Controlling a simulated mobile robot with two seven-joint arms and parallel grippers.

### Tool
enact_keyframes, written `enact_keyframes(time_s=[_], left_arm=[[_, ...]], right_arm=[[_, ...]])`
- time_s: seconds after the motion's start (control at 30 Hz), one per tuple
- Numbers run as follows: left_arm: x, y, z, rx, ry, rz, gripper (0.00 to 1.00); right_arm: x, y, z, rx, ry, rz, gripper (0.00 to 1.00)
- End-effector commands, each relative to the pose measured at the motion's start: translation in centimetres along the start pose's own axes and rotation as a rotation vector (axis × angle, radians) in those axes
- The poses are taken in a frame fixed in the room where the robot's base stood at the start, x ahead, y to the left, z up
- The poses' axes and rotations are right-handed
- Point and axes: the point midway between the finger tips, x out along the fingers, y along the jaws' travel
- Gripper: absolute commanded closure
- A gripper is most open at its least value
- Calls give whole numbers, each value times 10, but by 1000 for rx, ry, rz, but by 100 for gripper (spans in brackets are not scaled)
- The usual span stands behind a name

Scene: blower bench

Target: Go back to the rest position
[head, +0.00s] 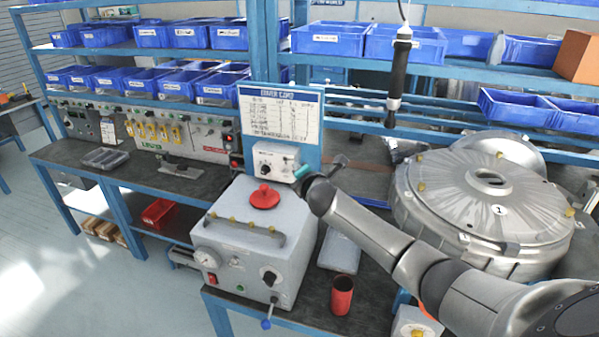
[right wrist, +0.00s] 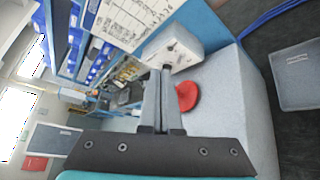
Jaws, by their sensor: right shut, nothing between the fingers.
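My right gripper (right wrist: 165,70) is shut and empty, its two fingers together in the right wrist view. In the head view my right arm reaches in from the lower right, and the teal part of the gripper (head: 302,172) shows beside the small white control box (head: 276,160); its fingers are hard to make out there. The fingers point towards that control box (right wrist: 172,50). The red round knob (head: 264,197) on top of the grey machine box (head: 245,245) is close by, and it shows right of the fingers in the wrist view (right wrist: 187,97). My left gripper is not in view.
A large round metal housing (head: 490,195) lies on the bench at the right. A red cup (head: 341,295) stands at the front edge. A black tool (head: 398,70) hangs from a cable above. Blue bins (head: 328,38) fill the shelves behind. Open floor (head: 80,290) lies at left.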

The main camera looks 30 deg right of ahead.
Motion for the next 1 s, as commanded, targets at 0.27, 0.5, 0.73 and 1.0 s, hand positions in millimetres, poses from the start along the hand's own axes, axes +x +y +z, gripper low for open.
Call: enact_keyframes(time_s=[0.27, 0.5, 0.73, 1.0], left_arm=[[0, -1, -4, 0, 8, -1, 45], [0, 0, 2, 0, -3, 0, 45], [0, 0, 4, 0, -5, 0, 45], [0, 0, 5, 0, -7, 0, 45]], right_arm=[[0, 0, 0, 0, 0, 0, 100], [-18, -17, -34, 114, 39, -50, 100], [-102, -75, -125, 543, 115, -287, 100], [-235, -130, -187, 1055, 70, -664, 100]])
